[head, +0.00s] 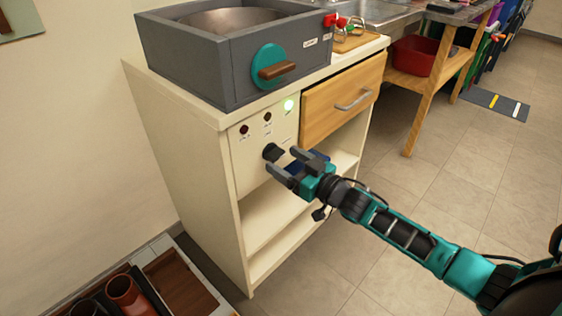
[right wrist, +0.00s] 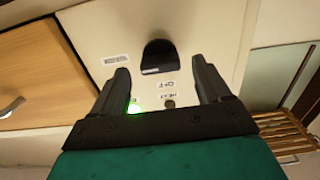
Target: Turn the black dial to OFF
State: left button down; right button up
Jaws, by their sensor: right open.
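The black dial (head: 272,152) sits on the cream front panel of the cabinet, below a row of small lamps. It shows larger in the right wrist view (right wrist: 160,54), with a small pale mark at its lower edge. Upside-down OFF and HEAT labels (right wrist: 168,88) lie just below it there. My right gripper (head: 285,162) is open and empty in front of the panel. In the right wrist view its fingertips (right wrist: 159,70) are spread to either side of the dial. I cannot tell whether they touch it. My left gripper is not in view.
A green lamp (head: 288,104) is lit; two others are dark. A grey box (head: 200,65) with a teal disc and brown handle (head: 275,70) stands above. A wooden drawer (head: 340,100) is beside the panel, with open shelves below. Brown pots (head: 125,293) stand at lower left.

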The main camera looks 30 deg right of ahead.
aim_at(274, 154)
jog(key=shift+x, duration=0.9)
jog(key=shift+w, duration=0.15)
jog(key=shift+w+a, duration=0.1)
jog(key=c, duration=1)
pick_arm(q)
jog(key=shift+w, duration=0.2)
pick_arm(e)
jog(key=shift+c, duration=0.2)
